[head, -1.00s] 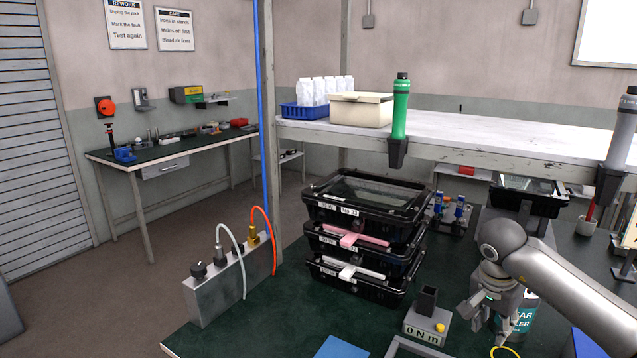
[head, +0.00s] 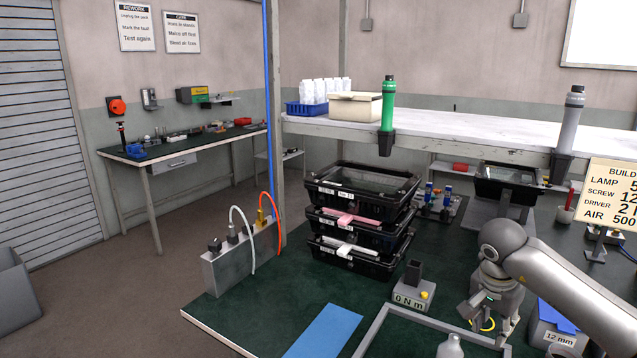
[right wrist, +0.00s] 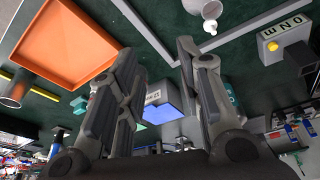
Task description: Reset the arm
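My right gripper (head: 485,326) hangs over the right part of the green bench, its fingers pointing down. In the right wrist view its two fingers (right wrist: 157,58) stand apart with nothing between them, so it is open and empty. A blue-topped grey box (right wrist: 168,103) shows beyond the gap between them. My right arm comes in from the right edge of the head view. My left gripper is in neither view now.
Stacked black trays (head: 363,222) stand at the bench's back. A torque tester (head: 412,292), a white bottle (head: 450,347) and a blue-lidded box (head: 556,326) are around the right gripper. A shelf (head: 450,128) with drivers crosses behind. The blue mat (head: 323,330) is empty.

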